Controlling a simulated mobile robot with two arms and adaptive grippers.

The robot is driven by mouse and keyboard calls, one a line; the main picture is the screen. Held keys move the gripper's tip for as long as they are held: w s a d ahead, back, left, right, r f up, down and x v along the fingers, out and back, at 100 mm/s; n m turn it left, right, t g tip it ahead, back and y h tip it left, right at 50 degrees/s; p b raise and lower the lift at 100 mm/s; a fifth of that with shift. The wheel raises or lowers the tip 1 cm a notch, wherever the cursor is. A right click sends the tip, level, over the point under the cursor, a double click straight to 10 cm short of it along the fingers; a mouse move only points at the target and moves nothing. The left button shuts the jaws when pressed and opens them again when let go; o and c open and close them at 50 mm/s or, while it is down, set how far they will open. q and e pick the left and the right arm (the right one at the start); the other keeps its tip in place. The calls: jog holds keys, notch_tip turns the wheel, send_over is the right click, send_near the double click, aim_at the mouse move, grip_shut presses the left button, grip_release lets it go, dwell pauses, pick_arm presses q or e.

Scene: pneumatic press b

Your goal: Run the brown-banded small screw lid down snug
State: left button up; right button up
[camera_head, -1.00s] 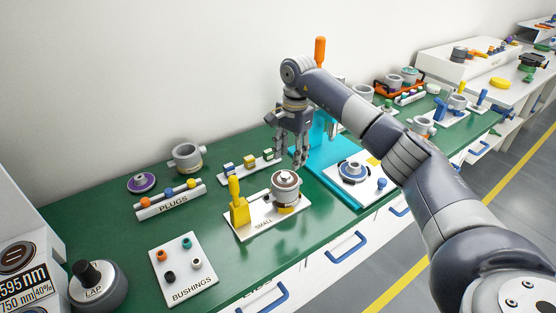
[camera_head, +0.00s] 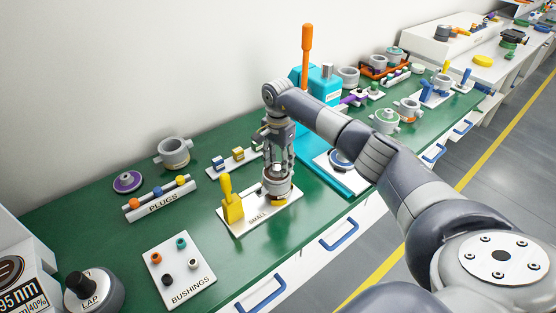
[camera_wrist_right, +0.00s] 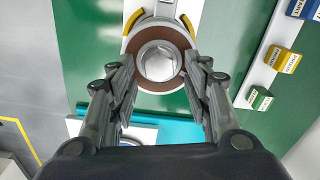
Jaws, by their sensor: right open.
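The brown-banded small screw lid (camera_wrist_right: 178,82) shows in the right wrist view as a brown ring around a grey central knob (camera_wrist_right: 159,62). In the head view the lid sits on the grey pot (camera_head: 277,190) on the white board marked SMALL (camera_head: 250,222), partly hidden by my gripper. My right gripper (camera_head: 277,167) is open and points down just above the lid. In the right wrist view its two fingers (camera_wrist_right: 160,88) stand left and right of the lid's near side, with a gap to the knob. Whether they touch the rim I cannot tell. My left gripper is not in view.
A yellow upright clamp (camera_head: 232,208) stands on the same board, left of the pot. The teal press (camera_head: 317,85) with its orange lever stands behind. A plugs rack (camera_head: 160,201) and bushings board (camera_head: 180,271) lie left. Green bench (camera_head: 115,220) is clear between them.

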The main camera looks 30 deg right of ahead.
jog(key=shift+f, duration=0.3)
jog(key=c, duration=1.1)
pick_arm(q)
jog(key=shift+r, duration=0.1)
pick_arm(e)
jog(key=shift+o, duration=0.2)
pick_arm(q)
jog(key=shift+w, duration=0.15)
